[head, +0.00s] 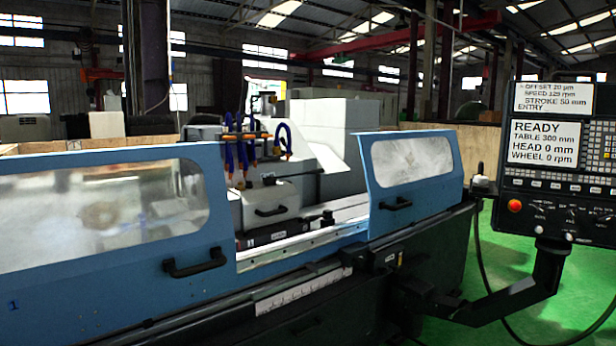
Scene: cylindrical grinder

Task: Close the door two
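A blue sliding door (440,212) with a cloudy window and a black handle (396,204) stands at the right side of the grinder. No number can be read on it. Another blue door (110,298), marked with a small 1, covers the left side of the grinder. It has a wide window and a black handle (195,264) near its right end. The two doors are apart, with an open gap between them showing the grinder's inside. Neither of my grippers is in view.
A white housing (270,205) with blue hoses and the machine table show in the gap. A rail (300,246) runs below the doors. A control panel (556,165) on a dark arm (515,292) stands at the right, above green floor (575,285).

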